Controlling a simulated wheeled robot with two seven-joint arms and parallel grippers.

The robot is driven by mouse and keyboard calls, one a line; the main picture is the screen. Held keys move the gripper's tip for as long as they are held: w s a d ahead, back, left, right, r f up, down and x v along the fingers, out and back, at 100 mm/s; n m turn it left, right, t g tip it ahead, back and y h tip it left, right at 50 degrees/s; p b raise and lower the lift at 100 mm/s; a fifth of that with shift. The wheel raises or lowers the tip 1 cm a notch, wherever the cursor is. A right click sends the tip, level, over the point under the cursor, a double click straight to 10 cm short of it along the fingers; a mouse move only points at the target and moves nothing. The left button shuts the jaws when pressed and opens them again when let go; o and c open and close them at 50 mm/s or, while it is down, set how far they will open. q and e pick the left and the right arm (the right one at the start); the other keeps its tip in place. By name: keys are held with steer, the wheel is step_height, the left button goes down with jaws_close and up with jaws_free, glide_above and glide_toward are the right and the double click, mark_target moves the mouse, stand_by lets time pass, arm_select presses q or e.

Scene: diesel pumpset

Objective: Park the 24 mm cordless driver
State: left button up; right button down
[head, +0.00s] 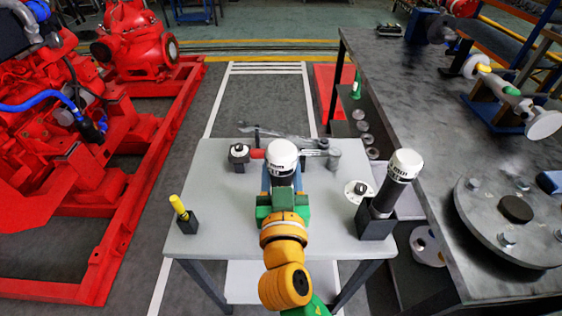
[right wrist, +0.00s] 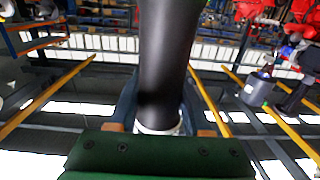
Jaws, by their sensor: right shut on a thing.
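My right gripper (head: 282,190) is over the middle of the grey table, shut on a cordless driver (head: 282,157) with a white cap. In the right wrist view the driver's black cylindrical body (right wrist: 164,65) stands between the blue fingers, with a white band at its lower end. A second driver (head: 397,180), black with a white cap, stands tilted in a dark square holder (head: 375,222) at the table's right side. No size marking is readable on either driver. My left gripper is not in view.
The grey table (head: 225,225) also bears a small black-and-white block (head: 239,153), a grey metal tool (head: 322,150), a round white flange (head: 357,190) and a yellow-handled item (head: 178,204) in a black holder. A dark workbench (head: 400,85) stands right; red pump machinery (head: 130,45) stands left.

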steer(key=shift+s+a+f+b, duration=0.1)
steer(key=shift+a+f+b, duration=0.05)
steer(key=shift+f+b, duration=0.5)
steer(key=shift+c, duration=1.3)
jaws_free()
